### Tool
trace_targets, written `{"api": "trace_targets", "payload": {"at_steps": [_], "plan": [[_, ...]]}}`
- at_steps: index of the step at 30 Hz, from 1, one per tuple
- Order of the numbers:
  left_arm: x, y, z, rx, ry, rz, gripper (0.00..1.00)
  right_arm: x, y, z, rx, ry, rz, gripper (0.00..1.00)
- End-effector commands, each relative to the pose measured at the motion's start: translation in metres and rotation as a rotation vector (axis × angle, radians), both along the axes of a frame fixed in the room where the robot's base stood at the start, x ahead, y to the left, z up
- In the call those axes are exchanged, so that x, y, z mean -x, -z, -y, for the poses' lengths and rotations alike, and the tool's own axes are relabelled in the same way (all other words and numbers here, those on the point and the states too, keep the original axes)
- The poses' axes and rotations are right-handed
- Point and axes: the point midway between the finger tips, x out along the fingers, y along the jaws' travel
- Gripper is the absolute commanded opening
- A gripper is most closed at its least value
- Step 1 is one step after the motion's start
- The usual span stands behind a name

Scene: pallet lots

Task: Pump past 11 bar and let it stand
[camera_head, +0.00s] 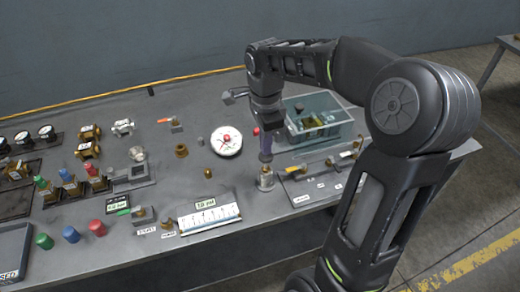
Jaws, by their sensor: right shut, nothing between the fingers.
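My right gripper (266,157) comes down from the right arm, with dark purple-grey fingers shut and nothing visible between them. I cannot tell for sure which part is the pump. My left gripper is not in view.
A clear bin (340,132) with parts stands behind the gripper, to the right. A board with valves and fittings (312,184) lies right of the fitting.

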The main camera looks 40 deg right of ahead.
Motion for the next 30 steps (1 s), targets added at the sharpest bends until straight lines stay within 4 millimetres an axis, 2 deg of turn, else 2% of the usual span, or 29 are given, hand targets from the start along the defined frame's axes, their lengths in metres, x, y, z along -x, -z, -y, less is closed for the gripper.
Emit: {"api": "trace_targets", "payload": {"at_steps": [1,9,12,17,30], "plan": [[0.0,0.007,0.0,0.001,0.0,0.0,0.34,-0.003,-0.009,-0.001,0.001,-0.003,0.01,0.0],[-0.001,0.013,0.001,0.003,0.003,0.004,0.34,-0.003,-0.067,-0.003,0.001,-0.004,0.012,0.0],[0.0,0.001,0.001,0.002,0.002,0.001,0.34,-0.002,-0.086,-0.003,0.0,-0.004,0.009,0.0],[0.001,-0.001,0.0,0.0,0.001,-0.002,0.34,-0.002,-0.094,-0.003,0.001,-0.004,0.009,0.0],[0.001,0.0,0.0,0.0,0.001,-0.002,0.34,-0.002,-0.093,-0.003,0.001,-0.004,0.009,0.0]]}}
